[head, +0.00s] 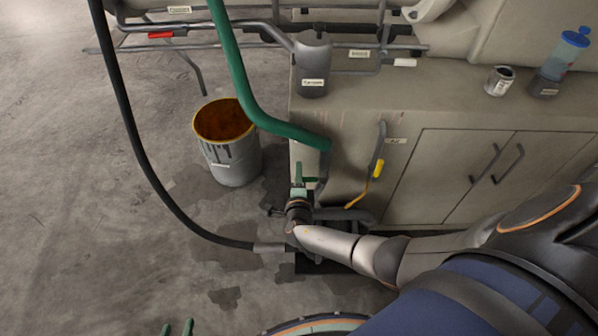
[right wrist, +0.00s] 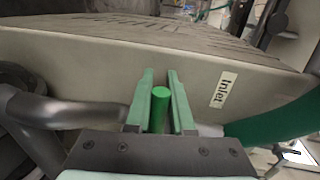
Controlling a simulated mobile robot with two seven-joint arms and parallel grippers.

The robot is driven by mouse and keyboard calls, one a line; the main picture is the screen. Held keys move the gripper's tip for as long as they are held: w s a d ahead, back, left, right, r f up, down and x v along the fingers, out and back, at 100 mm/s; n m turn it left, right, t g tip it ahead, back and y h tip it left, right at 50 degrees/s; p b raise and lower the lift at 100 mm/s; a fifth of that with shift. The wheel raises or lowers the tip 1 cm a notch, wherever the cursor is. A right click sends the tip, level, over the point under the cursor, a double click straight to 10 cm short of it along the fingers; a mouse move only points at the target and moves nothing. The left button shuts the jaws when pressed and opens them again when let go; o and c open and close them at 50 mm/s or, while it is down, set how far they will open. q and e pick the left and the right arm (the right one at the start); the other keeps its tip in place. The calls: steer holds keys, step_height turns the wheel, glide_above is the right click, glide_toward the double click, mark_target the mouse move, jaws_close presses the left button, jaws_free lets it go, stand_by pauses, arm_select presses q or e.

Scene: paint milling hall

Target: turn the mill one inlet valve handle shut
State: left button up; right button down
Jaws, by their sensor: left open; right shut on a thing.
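The inlet valve handle (right wrist: 160,108) shows in the right wrist view as a bright green rounded bar. It stands between the pale green fingers of my right gripper (right wrist: 164,100), which is shut on it. In the head view my right gripper (head: 300,180) is low at the left end of the cabinet, beside the lower end of the thick green hose. The wrist and fingers hide the handle and valve body there. A white "Inlet" label (right wrist: 222,90) is right of the fingers in the wrist view. My left gripper (head: 177,328) shows only two spread green fingertips at the bottom edge, open and empty.
The green hose (head: 245,85) comes down beside my right gripper. A black hose (head: 135,140) runs to the floor fitting. A yellow-rimmed drum (head: 228,165) stands left of the cabinet (head: 445,165). A yellow-gripped lever (head: 378,170) hangs on the cabinet front. Floor at left is clear.

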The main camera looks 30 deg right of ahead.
steer(key=shift+d, duration=0.1)
steer(key=c, duration=0.9)
jaws_free()
steer(key=shift+o, duration=0.6)
arm_select(q)
steer(key=shift+w+r, duration=0.2)
steer(key=shift+w, duration=0.05)
steer(key=a+r+p, duration=0.1)
steer(key=p, duration=0.1)
steer(key=s+a+r+p, duration=0.1)
steer(key=p, duration=0.1)
steer(key=shift+s+a+y, duration=0.15)
steer(key=shift+s+y, duration=0.05)
steer(key=shift+y, duration=0.1)
arm_select(e)
steer(key=v, duration=1.2)
steer(key=shift+s, duration=0.2)
arm_select(q)
steer(key=shift+r, duration=0.1)
